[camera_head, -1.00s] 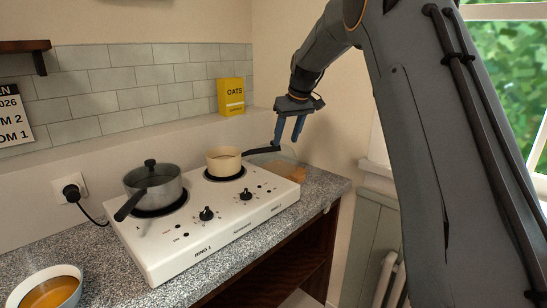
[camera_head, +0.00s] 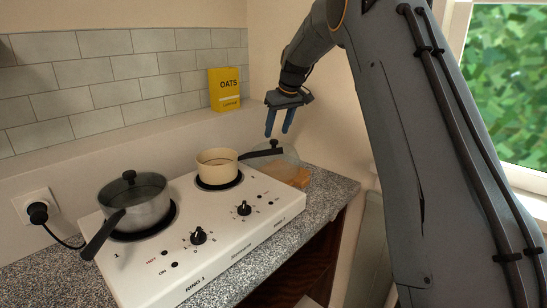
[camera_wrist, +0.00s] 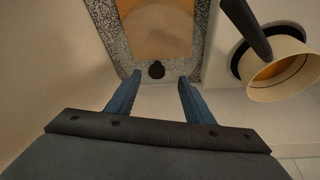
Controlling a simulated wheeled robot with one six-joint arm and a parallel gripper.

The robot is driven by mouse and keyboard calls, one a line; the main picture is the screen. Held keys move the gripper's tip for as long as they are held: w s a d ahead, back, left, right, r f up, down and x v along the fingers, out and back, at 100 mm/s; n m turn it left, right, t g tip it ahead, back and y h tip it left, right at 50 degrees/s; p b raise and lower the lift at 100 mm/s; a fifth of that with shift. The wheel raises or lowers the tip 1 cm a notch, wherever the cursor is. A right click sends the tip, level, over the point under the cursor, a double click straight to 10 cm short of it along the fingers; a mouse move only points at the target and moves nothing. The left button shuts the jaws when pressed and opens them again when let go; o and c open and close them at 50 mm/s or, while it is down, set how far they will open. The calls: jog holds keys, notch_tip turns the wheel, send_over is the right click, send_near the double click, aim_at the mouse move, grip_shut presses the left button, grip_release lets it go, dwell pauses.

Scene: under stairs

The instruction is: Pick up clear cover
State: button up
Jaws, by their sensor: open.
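The clear cover (camera_head: 285,156) is a see-through dome with a black knob on top, at the back right corner of the counter. It stands over a brown wooden board (camera_head: 296,178). In the wrist view the knob (camera_wrist: 156,69) shows between my fingertips, with the board (camera_wrist: 155,30) beyond it. My gripper (camera_head: 279,134) is open and empty, its two blue fingers pointing down just above the knob. It shows in the wrist view (camera_wrist: 159,78) too. I cannot tell how large the gap to the knob is.
A white two-ring hob (camera_head: 205,235) fills the counter's middle. A cream pan (camera_head: 217,165) has its dark handle (camera_head: 262,155) reaching towards the cover. A grey pot (camera_head: 133,205) with a glass lid stands left. A yellow oats box (camera_head: 225,90) stands behind on the ledge.

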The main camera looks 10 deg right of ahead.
aim_at(275, 141)
jog(key=shift+d+p+x, duration=0.15)
jog(key=shift+p+x, duration=0.4)
jog(key=shift+x, duration=0.65)
jog(key=shift+d+p+x, duration=0.15)
jog(key=shift+p+x, duration=0.35)
jog(key=shift+x, duration=0.65)
jog(key=shift+w, duration=0.1)
grip_shut()
